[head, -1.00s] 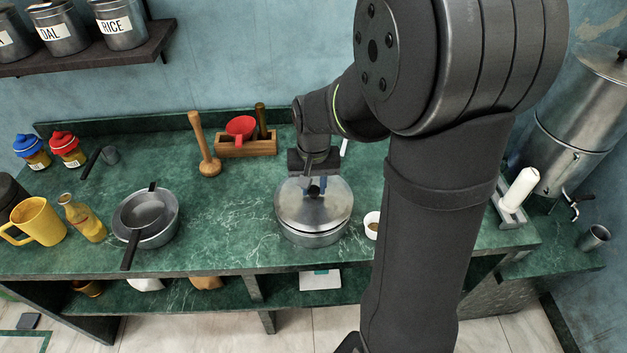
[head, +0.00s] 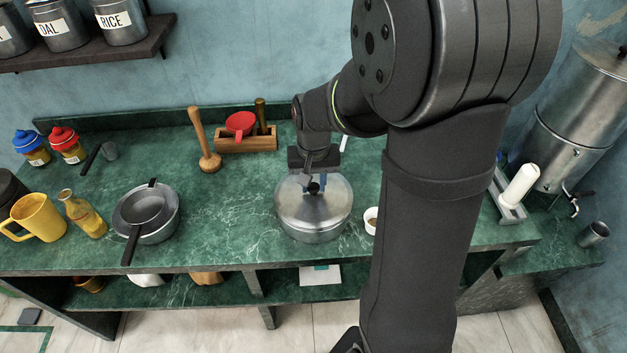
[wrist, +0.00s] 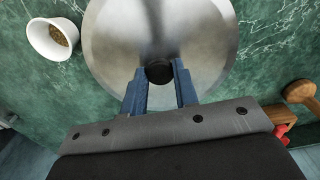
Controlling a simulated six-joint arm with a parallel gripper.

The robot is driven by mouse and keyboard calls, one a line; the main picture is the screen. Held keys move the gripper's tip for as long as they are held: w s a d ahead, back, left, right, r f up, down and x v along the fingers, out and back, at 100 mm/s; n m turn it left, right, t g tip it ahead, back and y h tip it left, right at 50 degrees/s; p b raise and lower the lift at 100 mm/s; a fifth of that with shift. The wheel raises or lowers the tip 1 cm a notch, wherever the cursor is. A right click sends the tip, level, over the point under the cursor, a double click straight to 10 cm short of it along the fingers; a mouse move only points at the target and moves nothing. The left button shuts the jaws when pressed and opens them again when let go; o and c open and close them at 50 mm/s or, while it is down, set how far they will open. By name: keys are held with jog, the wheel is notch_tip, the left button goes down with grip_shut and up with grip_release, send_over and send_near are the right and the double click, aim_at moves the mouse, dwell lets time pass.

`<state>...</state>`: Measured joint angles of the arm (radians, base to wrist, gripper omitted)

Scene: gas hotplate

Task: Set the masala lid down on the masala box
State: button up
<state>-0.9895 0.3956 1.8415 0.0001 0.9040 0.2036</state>
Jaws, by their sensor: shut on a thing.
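The masala lid (head: 325,207) is a round steel lid with a black knob (wrist: 159,72). It lies level over the round steel masala box (head: 312,234), and its edge looks in line with the box rim. I see no clear gap between them from the head view. My gripper (wrist: 160,66) is shut on the lid's knob, with blue fingers on both sides of it. In the head view my gripper (head: 314,184) is above the lid's far half. The inside of the box is hidden. In the wrist view the lid (wrist: 205,40) fills the upper middle.
A small white bowl (head: 371,219) with brown contents stands close right of the box; it also shows in the wrist view (wrist: 52,39). A pan with a strainer (head: 146,213) is at left. A wooden masher (head: 206,150) and rack (head: 246,144) stand behind. Counter between pan and box is clear.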

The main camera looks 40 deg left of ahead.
aim_at(314, 187)
jog(key=shift+f, duration=0.1)
jog(key=o, duration=1.1)
jog(key=shift+r, duration=3.05)
jog(key=shift+f, duration=3.05)
